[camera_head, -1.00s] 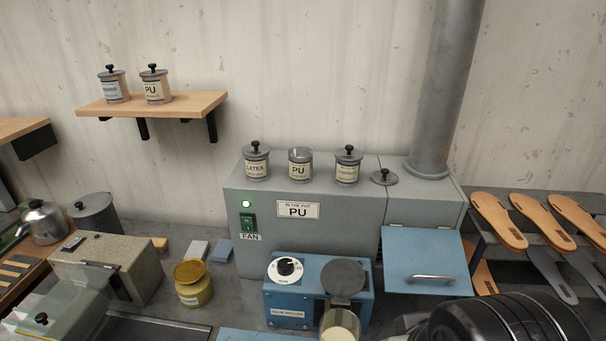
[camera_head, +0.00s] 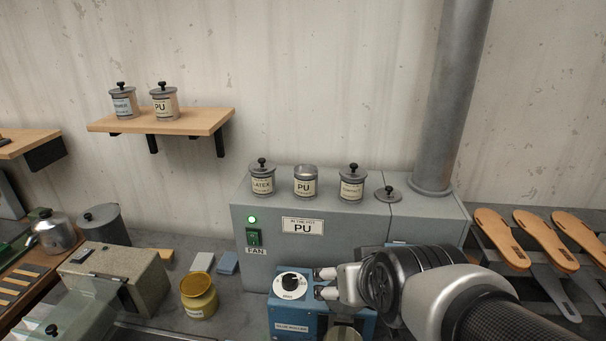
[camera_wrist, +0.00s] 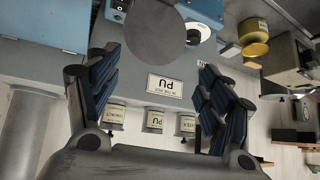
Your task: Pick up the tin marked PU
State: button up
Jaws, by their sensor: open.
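A lidless tin marked PU (camera_head: 305,184) stands on top of the grey fan box, between a lidded LATEX tin (camera_head: 262,182) and another lidded tin (camera_head: 351,185). A loose knobbed lid (camera_head: 388,194) lies to its right. A second tin marked PU (camera_head: 164,104), lidded, stands on the wall shelf. My gripper (camera_head: 324,283) is open and empty, in front of the box at the blue glue roller, below the tins in the picture. In the upside-down wrist view, the lidless PU tin (camera_wrist: 154,121) appears between my spread fingers (camera_wrist: 160,62), some distance off.
The grey fan box (camera_head: 270,218) carries a sign "in the pot: PU" and a lit green switch. The blue glue roller (camera_head: 285,310) stands before it, with a yellow pot (camera_head: 199,300) to the left. A thick pipe (camera_head: 452,100) rises right. Sandal soles (camera_head: 500,236) lie on a rack farther right.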

jog(key=w+a+r+t+p, duration=0.1)
jog(key=w+a+t, duration=0.1)
jog(key=w, duration=0.5)
jog(key=w+a+r+t+p, duration=0.1)
jog(key=w+t+p, duration=0.1)
jog(key=w, duration=0.5)
jog(key=t+p, duration=0.2)
jog(key=t, duration=0.2)
send_near(307, 189)
jog(key=shift+h, duration=0.3)
jog(key=w, duration=0.1)
jog(key=w+f, duration=0.1)
jog(key=w, duration=0.2)
jog(key=shift+w+a+f, duration=0.25)
jog(key=shift+f, duration=0.15)
jog(key=shift+w+a+f+t+p, duration=0.15)
jog(key=shift+w+a+t+p, duration=0.05)
jog(key=shift+w+t+p, duration=0.45)
jog(key=w, duration=0.7)
jog(key=shift+w+d+p, duration=0.15)
jog(key=shift+d+p, duration=0.05)
jog(key=shift+p, duration=0.1)
jog(key=shift+c, duration=0.5)
jog(key=c, duration=1.3)
jog(key=shift+c, duration=0.5)
